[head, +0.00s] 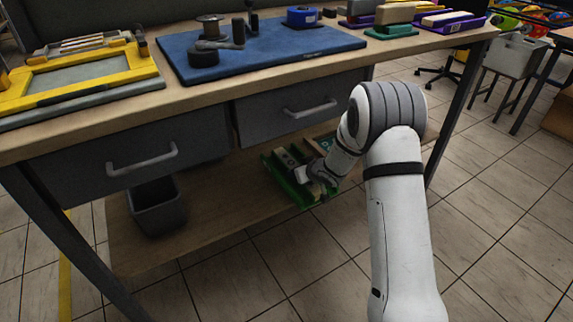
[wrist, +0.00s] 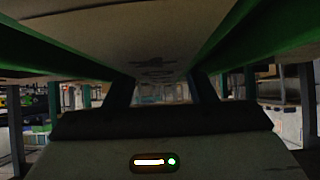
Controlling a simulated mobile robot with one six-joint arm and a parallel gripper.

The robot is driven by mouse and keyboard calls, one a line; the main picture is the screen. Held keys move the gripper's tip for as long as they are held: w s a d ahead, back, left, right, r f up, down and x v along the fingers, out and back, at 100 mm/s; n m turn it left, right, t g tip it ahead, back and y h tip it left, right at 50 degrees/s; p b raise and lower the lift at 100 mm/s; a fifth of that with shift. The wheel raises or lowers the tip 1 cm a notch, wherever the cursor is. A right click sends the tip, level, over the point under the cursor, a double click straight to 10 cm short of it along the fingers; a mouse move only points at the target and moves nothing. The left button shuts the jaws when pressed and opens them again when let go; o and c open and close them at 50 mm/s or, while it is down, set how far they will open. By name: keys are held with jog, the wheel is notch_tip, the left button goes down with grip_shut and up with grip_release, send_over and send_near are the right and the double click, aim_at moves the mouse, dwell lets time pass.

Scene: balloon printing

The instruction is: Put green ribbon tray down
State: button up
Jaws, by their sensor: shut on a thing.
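The green ribbon tray (head: 281,186) is low under the workbench, at or just above the lower shelf. I cannot tell whether it touches the shelf. It holds pale and dark pieces. My gripper (head: 318,178) is shut on the tray at its right side, and the arm partly hides the tray. In the wrist view, long green tray sides (wrist: 60,52) run along the left and right, with a pale surface with dark marks between them.
Drawers with handles hang above the shelf. A table leg (head: 462,105) stands at the right. The benchtop carries a yellow frame (head: 85,72), a blue mat (head: 280,52) and several trays.

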aim_at(285, 155)
jog(key=w+a, duration=0.1)
jog(key=w, duration=0.1)
jog(key=w+a, duration=0.2)
jog(key=w, duration=0.1)
jog(key=w+a, duration=0.2)
jog(key=shift+w+b, duration=0.4)
notch_tip(285, 155, down, 3)
jog(key=b, duration=0.3)
jog(key=shift+f, duration=0.2)
jog(key=shift+f, duration=0.15)
jog(key=o, duration=1.3)
